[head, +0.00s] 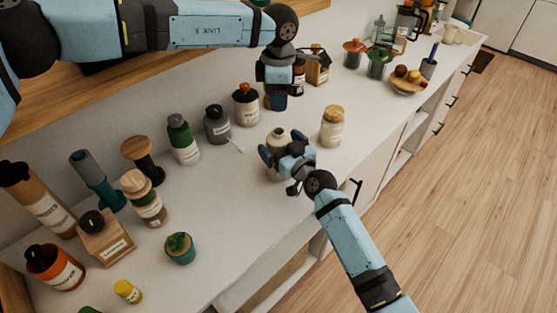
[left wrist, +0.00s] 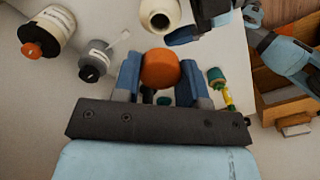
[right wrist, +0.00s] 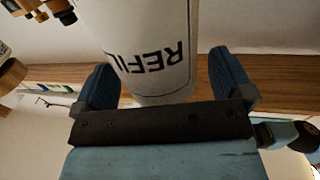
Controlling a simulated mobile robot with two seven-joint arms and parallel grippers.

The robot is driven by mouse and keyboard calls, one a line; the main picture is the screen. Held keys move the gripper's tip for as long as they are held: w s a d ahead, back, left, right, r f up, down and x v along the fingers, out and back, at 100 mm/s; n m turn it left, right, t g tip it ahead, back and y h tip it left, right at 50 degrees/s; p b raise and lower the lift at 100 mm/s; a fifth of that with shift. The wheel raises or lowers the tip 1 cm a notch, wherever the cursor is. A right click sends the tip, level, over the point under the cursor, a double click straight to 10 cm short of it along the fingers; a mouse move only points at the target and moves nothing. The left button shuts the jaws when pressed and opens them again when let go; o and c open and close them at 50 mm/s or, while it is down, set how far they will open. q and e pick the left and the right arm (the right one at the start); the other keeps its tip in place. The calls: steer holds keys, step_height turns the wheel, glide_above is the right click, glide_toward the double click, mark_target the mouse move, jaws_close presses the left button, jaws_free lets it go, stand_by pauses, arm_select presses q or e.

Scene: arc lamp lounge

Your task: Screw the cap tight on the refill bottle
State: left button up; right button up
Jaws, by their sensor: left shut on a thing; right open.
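The cream refill bottle (head: 277,134) stands upright on the counter without a cap. Its dark open mouth shows at the top of the left wrist view (left wrist: 160,14), and its "REFILL" lettering fills the right wrist view (right wrist: 155,50). My left gripper (head: 277,103) is above and behind the bottle in the head view. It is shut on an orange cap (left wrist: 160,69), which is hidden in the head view. My right gripper (head: 284,147) is open, with one finger on each side of the bottle (right wrist: 165,85). Whether the fingers touch it cannot be told.
A wooden-lidded jar (head: 332,128) stands right of the bottle. A jar with a red-orange top (head: 245,108) and a grey bottle (head: 217,126) stand to its left. Several more containers and a potted plant (head: 180,248) fill the left counter. The front edge is near my right arm.

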steer(key=shift+w+a, duration=0.1)
steer(key=shift+w, duration=0.1)
steer(key=c, duration=1.4)
arm_select(q)
glide_above(279, 134)
steer(key=shift+w+f, duration=0.1)
steer(key=shift+f, duration=2.4)
steer(key=shift+f, duration=0.1)
steer(key=shift+f, duration=0.8)
steer(key=shift+f, duration=0.55)
